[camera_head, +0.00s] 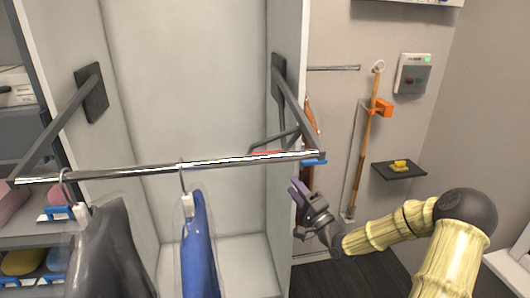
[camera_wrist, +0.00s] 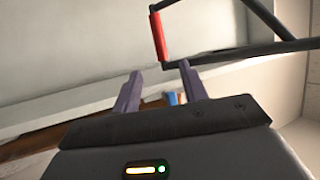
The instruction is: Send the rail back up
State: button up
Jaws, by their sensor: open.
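The garment rail (camera_head: 230,160) is lowered in front of the white wardrobe on two dark swing arms (camera_head: 60,122). A dark grey garment (camera_head: 108,250) and a blue garment (camera_head: 198,245) hang from it on hangers. A red grip (camera_head: 268,153) shows behind the bar near its right end. The red grip also shows in the wrist view (camera_wrist: 160,37), on a dark bracket beyond my fingertips. My gripper (camera_head: 297,188) is open and empty, below the rail's right end and apart from it. Its two purple fingers (camera_wrist: 161,70) point up towards the bracket.
A wooden pole (camera_head: 367,130) hangs on the right wall near an orange clip (camera_head: 381,108). A control box (camera_head: 415,73) with a green light is beside it. A small dark shelf (camera_head: 398,172) holds a yellow item. Shelves with goods stand at far left.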

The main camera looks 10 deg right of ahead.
jog(key=shift+w, duration=0.1)
jog(key=p+x, duration=0.7)
jog(key=x, duration=1)
jog(key=shift+w, duration=0.1)
grip_shut()
